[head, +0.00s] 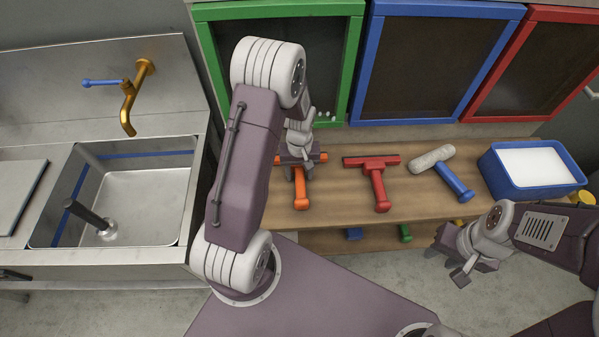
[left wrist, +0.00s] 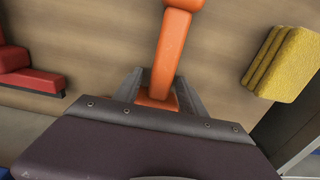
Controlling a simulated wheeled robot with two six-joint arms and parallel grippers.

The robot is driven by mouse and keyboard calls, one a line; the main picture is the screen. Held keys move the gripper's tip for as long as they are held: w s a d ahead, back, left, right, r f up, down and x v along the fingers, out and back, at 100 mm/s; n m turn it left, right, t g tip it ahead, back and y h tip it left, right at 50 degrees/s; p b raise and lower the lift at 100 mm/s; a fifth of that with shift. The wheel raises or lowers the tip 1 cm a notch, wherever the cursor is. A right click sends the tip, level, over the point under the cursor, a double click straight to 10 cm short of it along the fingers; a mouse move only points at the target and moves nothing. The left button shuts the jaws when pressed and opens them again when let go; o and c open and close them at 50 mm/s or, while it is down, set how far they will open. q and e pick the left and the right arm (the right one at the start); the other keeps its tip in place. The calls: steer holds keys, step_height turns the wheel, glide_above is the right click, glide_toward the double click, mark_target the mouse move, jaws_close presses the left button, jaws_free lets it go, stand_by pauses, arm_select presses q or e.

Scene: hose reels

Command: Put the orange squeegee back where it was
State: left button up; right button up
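The orange squeegee (head: 301,190) lies on the wooden bench, its handle pointing toward me and its crossbar partly hidden by my left gripper (head: 298,172). In the left wrist view the squeegee's handle (left wrist: 173,45) runs up between the fingers of my left gripper (left wrist: 162,76). The fingers straddle the neck near the crossbar; a small gap shows on the left, and contact on the right is unclear. My right gripper (head: 453,259) is open and empty in front of the bench at the right.
On the bench (head: 340,208) are a red squeegee (head: 378,183), a blue-handled roller (head: 450,184) and a blue tub (head: 540,174). A yellow sponge (left wrist: 283,62) lies beside the orange squeegee. Framed panels stand behind; a sink (head: 145,205) is left.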

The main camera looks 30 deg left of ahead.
mark_target(299, 172)
arm_select(q)
step_height(299, 172, up, 12)
steer(key=p, duration=0.1)
steer(key=s+d+m+t, duration=0.1)
steer(key=s+d+m, duration=0.5)
steer(key=s, duration=0.5)
steer(key=shift+d, duration=0.2)
